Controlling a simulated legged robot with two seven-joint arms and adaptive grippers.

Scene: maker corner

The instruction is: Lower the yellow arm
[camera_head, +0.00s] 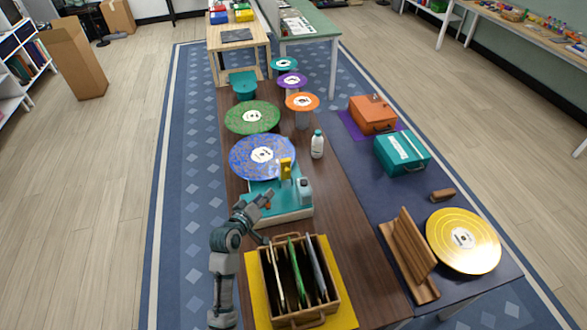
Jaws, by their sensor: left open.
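The yellow arm (286,169) stands upright at the right edge of the blue speckled record (258,157). Below it is a teal and white player base (286,213) on the brown table. My left gripper (264,202) is at the left part of this base, below and left of the yellow arm and apart from it. It is open, and I see nothing between its fingers. My gripper and forearm hide part of the base's left side. My right gripper is not in view.
A wooden crate of upright sleeves (329,308) stands in front on a yellow mat (257,299). A white bottle (317,145) stands to the right of the record. More records stand behind.

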